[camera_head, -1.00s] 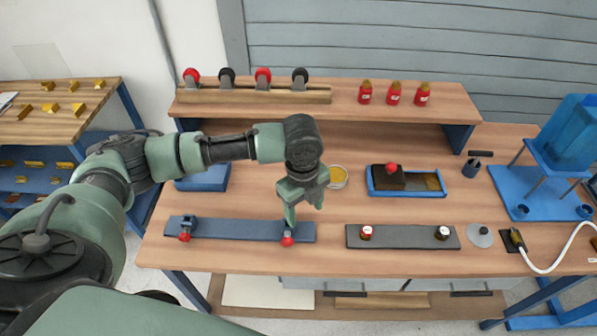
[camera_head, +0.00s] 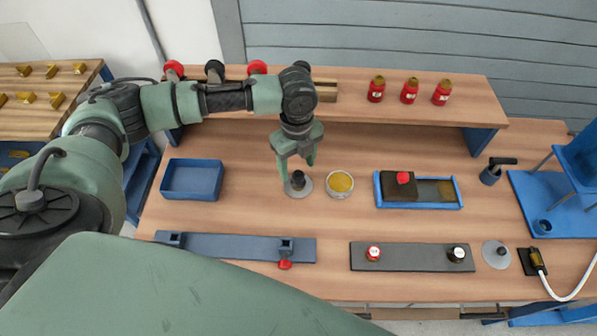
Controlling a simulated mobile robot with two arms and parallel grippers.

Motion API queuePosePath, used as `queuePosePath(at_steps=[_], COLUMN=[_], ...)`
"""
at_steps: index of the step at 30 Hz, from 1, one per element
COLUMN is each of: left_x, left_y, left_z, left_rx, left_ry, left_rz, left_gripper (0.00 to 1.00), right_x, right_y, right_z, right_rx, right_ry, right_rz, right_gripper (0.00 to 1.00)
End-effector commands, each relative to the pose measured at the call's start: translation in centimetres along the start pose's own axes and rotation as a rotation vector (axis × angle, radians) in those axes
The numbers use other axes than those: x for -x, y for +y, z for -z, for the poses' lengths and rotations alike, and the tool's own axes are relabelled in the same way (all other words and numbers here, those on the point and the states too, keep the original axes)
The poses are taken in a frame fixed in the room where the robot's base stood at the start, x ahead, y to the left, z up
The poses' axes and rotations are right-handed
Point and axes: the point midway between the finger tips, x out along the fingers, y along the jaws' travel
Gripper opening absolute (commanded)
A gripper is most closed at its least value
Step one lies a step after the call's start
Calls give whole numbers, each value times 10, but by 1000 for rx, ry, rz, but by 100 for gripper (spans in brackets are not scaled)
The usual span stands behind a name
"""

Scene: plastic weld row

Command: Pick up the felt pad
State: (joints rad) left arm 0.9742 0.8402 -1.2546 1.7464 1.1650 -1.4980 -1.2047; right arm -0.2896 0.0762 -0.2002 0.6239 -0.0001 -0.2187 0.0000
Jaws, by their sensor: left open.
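A round grey disc with a dark knob (camera_head: 303,192), which looks like the felt pad, lies on the wooden bench (camera_head: 250,215). My left gripper (camera_head: 300,174) is open and points down at this disc. One finger shows at the left of the knob, the other at its upper right. I see nothing held between them. How far the fingertips are above the disc is hard to tell. A similar grey disc with a knob (camera_head: 496,255) lies at the front right. My right gripper is not in view.
A round dish (camera_head: 340,184) stands close to the right of the disc. An empty blue tray (camera_head: 192,180) is to the left. A blue tray with a red-knobbed dark block (camera_head: 403,190) is farther right. A blue strip (camera_head: 225,247) with clamps lies in front. A raised shelf (camera_head: 340,100) is behind.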

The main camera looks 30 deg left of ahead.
Motion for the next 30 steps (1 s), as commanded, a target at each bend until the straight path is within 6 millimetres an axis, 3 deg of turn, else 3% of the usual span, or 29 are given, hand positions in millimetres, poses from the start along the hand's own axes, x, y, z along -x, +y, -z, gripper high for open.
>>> queuePosePath(at_steps=[8,13,21,23,28,30], left_x=[-35,-56,-60,-60,-60,-60], left_y=[-3,-4,-4,-4,-4,-4], left_z=[0,0,0,0,0,-1], left_rx=[0,0,0,0,0,0], left_ry=[1,0,0,0,0,0], left_rz=[-3,0,0,0,0,0], left_gripper=[61,61,61,47,0,0], right_x=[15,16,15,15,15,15], right_y=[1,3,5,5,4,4], right_z=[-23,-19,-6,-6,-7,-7], right_rx=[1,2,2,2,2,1], right_ry=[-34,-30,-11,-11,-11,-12], right_rz=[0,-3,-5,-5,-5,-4], right_gripper=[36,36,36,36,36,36])
